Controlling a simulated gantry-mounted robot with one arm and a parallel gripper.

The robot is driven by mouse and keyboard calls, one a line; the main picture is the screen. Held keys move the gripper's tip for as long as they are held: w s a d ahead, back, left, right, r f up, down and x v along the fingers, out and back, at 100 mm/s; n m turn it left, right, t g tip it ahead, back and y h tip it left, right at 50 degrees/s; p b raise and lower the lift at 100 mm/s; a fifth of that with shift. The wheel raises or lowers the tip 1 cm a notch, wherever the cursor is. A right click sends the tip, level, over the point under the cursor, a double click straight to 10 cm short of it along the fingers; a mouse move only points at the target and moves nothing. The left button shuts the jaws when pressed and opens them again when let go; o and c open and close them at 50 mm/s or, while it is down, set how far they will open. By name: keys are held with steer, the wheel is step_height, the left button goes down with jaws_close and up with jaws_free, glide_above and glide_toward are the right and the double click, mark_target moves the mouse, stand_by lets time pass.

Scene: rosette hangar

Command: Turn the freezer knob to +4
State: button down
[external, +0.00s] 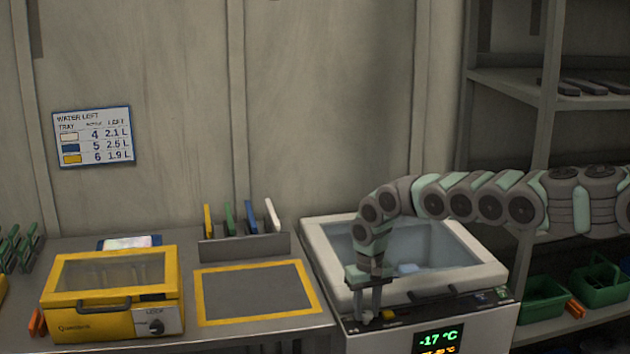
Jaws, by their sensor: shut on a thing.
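The white freezer (490,262) stands at the right end of the bench, with a glass lid in a pale frame. My gripper (369,312) points down at the left part of the freezer's front control strip. Its two fingers are shut on the freezer knob, which they mostly hide; the knob's pointer and scale cannot be read. A small yellow piece shows beside the right finger. The display (438,340) on the freezer's front reads -17 °C in green. An orange line below it is cut off by the picture edge and not clearly legible.
A yellow box (112,290) with a clear lid and a dark dial stands on the left bench. A yellow-bordered mat (255,292) lies empty between it and the freezer. Colored panels stand in a rack behind the mat. Shelves with green bins (543,298) are at right.

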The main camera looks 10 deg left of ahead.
steer(key=n+p, duration=0.1)
steer(key=n, duration=0.2)
steer(key=shift+d+n, duration=0.1)
steer(key=shift+n, duration=0.2)
steer(key=n, duration=0.4)
steer(key=shift+f, duration=0.15)
steer(key=n+b, duration=0.2)
steer(key=n, duration=0.1)
steer(key=shift+w+n, duration=0.1)
steer(key=shift+n, duration=0.3)
steer(key=shift+f+n+b, duration=0.15)
steer(key=shift+n+b, duration=2.1)
steer(key=shift+n, duration=0.45)
steer(key=shift+r, duration=0.2)
steer(key=c, duration=1)
jaws_free()
